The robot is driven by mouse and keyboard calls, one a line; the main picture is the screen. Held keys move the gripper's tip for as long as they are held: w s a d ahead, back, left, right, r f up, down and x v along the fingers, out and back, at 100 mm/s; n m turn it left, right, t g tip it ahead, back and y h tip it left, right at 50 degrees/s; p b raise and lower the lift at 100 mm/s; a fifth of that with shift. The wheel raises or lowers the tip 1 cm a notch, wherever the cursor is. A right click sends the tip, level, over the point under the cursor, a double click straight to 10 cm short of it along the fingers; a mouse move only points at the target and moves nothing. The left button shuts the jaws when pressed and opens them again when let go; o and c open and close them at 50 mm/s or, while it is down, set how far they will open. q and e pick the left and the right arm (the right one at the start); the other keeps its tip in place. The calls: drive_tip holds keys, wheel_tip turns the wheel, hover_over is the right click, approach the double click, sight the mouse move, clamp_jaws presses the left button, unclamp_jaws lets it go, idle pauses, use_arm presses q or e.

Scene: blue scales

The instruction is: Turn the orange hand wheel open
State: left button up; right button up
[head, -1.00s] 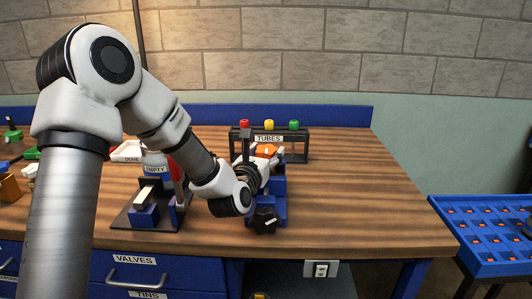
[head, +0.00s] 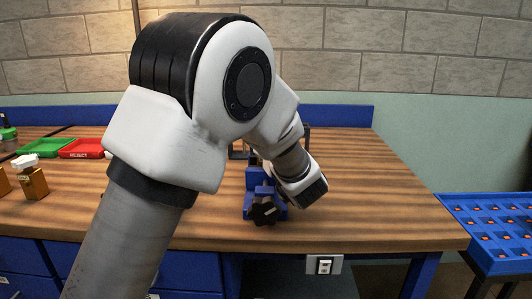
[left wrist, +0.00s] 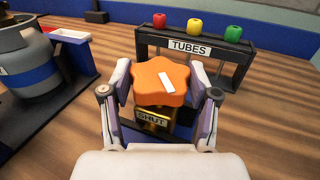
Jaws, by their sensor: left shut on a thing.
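The orange hand wheel (left wrist: 158,82) is lobed, with a white mark on top. It sits on a brass-coloured body with a "SHUT" label (left wrist: 151,119) in the left wrist view. My left gripper (left wrist: 161,88) has one finger on each side of the wheel and is shut on it. In the head view, my left arm hides the wheel and the fingers. A blue fixture (head: 254,180) with a black knob (head: 264,212) on its front shows beneath the arm. My right gripper is in neither view.
A black "TUBES" rack (left wrist: 190,46) with red, yellow and green tops stands behind the wheel. A grey canister (left wrist: 28,62) is at left in the wrist view. Green (head: 45,147) and red (head: 82,148) trays lie far left. The table's right side (head: 390,200) is clear.

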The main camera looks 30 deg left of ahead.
use_arm(q)
drive_tip(key=n+g+y+b, duration=0.1)
drive_tip(key=n+g, duration=0.1)
drive_tip(key=n+g+y+b, duration=0.1)
drive_tip(key=g, duration=0.2)
drive_tip(key=shift+w+f+n+y, duration=0.15)
drive_tip(key=shift+f+n+y, duration=0.05)
drive_tip(key=shift+n+y, duration=0.2)
drive_tip(key=n+g+y+b, duration=0.1)
drive_tip(key=n+g, duration=0.1)
drive_tip(key=g, duration=0.2)
drive_tip(key=shift+n+b, duration=0.3)
drive_tip(key=shift+b, duration=0.1)
drive_tip(key=n+g, duration=0.1)
drive_tip(key=g, duration=0.2)
drive_tip(key=shift+n, duration=0.4)
drive_tip(key=shift+w+r+n+g+h, duration=0.15)
drive_tip(key=shift+n+g+h, duration=0.25)
drive_tip(key=shift+n+g, duration=1.35)
drive_tip(key=shift+m+g, duration=0.25)
drive_tip(key=shift+g, duration=0.3)
drive_tip(key=o, duration=1.2)
drive_tip(key=shift+r, duration=0.1)
